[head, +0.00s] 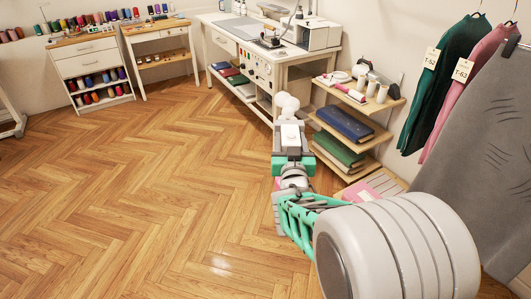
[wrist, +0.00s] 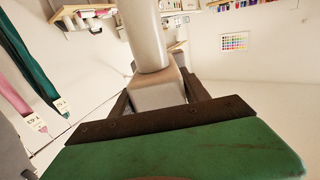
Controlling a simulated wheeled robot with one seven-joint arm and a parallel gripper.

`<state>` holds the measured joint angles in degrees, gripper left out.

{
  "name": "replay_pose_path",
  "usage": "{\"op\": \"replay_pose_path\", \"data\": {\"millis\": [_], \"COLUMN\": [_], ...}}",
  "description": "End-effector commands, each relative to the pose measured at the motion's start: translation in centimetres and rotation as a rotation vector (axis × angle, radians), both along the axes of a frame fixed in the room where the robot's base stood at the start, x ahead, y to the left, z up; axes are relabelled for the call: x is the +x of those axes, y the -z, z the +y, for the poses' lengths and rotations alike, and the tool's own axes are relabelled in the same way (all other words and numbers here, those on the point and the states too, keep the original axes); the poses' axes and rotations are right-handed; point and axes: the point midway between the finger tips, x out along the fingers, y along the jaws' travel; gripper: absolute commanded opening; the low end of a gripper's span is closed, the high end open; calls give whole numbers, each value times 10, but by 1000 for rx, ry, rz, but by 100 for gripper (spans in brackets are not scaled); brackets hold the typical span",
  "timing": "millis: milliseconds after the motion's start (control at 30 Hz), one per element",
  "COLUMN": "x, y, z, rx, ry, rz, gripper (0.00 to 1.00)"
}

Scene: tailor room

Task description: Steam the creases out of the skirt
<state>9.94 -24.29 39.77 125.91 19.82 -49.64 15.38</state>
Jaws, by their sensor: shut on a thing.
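The grey skirt (head: 480,135) hangs at the right of the head view from a dark clip, with dark crease lines on its upper right part. A strip of grey at the left edge of the wrist view may be the skirt. My gripper (head: 291,147) is left of it in the head view, clearly apart from it. It is shut on a pale, off-white tool, likely the steamer (head: 288,104), with a boxy body and rounded end pointing away. In the wrist view the steamer (wrist: 147,35) rises between the dark jaws as a boxy base and cylinder.
A green garment (head: 440,80) and a pink garment (head: 478,65), tagged T-52 and T-63, hang beside the skirt. A wooden shelf unit (head: 328,121) with books and spools stands beyond my gripper. A white workbench (head: 300,57) is behind. The wooden floor (head: 150,190) at left is clear.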

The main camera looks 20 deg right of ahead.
Motion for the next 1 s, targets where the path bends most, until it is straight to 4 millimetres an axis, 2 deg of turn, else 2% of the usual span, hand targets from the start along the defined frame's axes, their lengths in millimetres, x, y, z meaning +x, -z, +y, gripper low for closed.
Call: {"op": "replay_pose_path", "data": {"millis": [167, 367, 500, 700, 1000], "x": [-8, -32, -61, -109, -184], "y": [-16, -35, -52, -75, -102], "z": [-57, -130, -182, -241, -298], "rx": [-3, -5, -4, -4, -3], "ry": [144, 347, 510, 726, 1003], "rz": [-10, -10, -10, -10, -9], "gripper": [0, 0, 0, 0, 0]}}
